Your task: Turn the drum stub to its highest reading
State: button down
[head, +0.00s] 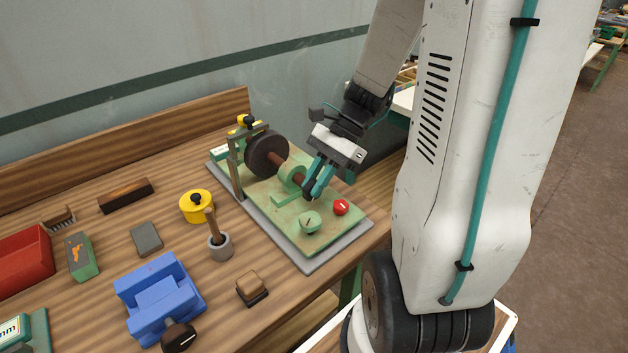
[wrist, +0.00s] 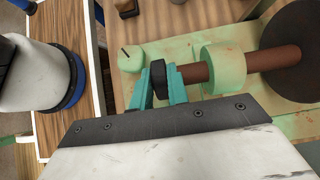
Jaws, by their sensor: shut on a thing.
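The sorter is a green bed (head: 262,205) on a grey base, with a large dark drum (head: 266,151) on a brown shaft. The shaft runs through a pale green bearing ring (head: 291,174), which also shows in the wrist view (wrist: 222,67). At the shaft's near end is the black stub (wrist: 158,80). My gripper (head: 312,187) has its teal fingers shut on the stub, one finger on each side in the wrist view (wrist: 159,84). A round green dial (head: 309,223) with a dark pointer stands near the stub; its scale is too small to read.
A red knob (head: 341,207) with a white mark sits beside the dial. A metal frame (head: 236,165) stands left of the drum. A yellow pot (head: 196,206), a grey mortar (head: 220,246), a blue vise (head: 160,295) and a brush (head: 252,288) stand on the bench at left.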

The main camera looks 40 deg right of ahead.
jog(key=shift+d+f+y, duration=0.1)
jog(key=shift+d+y, duration=0.1)
jog(key=shift+y, duration=0.75)
jog(key=shift+d+f+y, duration=0.1)
jog(key=shift+d+y, duration=0.05)
jog(key=shift+y, duration=0.8)
jog(key=c, duration=1.4)
grip_release()
jog(key=shift+o, duration=0.2)
jog(key=v, duration=0.8)
jog(key=shift+f, duration=0.2)
